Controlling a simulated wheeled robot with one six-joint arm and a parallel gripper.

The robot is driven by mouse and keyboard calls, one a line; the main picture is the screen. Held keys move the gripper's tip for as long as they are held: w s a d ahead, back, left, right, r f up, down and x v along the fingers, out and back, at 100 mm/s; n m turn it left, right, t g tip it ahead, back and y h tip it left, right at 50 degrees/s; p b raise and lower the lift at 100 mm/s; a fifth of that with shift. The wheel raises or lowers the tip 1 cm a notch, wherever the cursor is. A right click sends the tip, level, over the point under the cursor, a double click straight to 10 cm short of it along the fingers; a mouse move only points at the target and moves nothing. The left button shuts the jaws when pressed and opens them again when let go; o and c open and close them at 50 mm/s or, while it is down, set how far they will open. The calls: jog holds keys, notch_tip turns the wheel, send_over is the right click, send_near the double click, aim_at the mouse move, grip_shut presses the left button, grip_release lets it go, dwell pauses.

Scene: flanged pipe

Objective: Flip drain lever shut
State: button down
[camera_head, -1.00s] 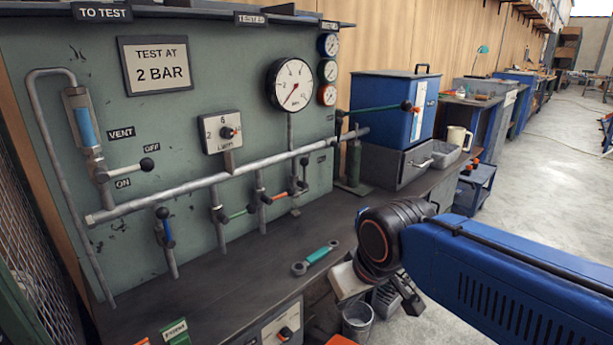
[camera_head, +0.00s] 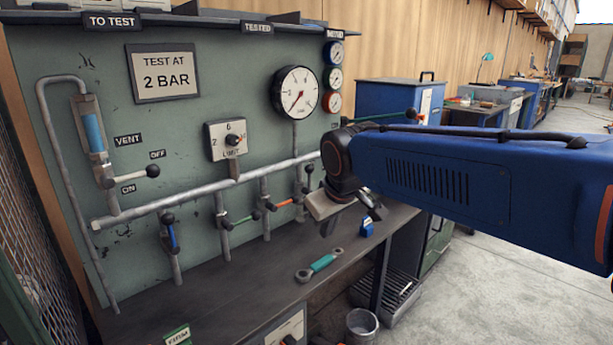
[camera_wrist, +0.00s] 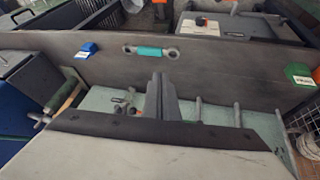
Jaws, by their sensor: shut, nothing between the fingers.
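Several levers branch off the grey horizontal pipe (camera_head: 190,201) on the green panel: a blue-handled lever (camera_head: 172,237), a green one (camera_head: 242,219), an orange one (camera_head: 284,204) and one with a dark knob (camera_head: 308,171) at the right end. No label that I can read marks one as the drain.
A teal-handled wrench (camera_head: 319,267) and a blue block (camera_head: 366,229) lie on the dark bench (camera_head: 250,290). A green block (camera_head: 178,335) sits at the front left. A bucket (camera_head: 362,325) stands on the floor. Gauges (camera_head: 296,93) and a limit dial (camera_head: 231,140) are on the panel.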

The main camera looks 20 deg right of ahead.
jog(key=w+d+r+n, duration=0.1)
jog(key=w+r, duration=0.3)
jog(key=w, duration=0.7)
jog(key=w+d+r+n+t+h, duration=0.1)
jog(key=w+d+r, duration=0.1)
jog(key=w, duration=1)
jog(key=shift+w+d+r+n+h, duration=0.3)
jog(key=shift+r+n, duration=0.1)
jog(key=shift+r, duration=0.5)
jog(key=w+d+f, duration=0.5)
jog(key=w+f, duration=0.2)
jog(key=f, duration=0.1)
jog(key=shift+w+d, duration=0.3)
jog(key=shift+d, duration=0.2)
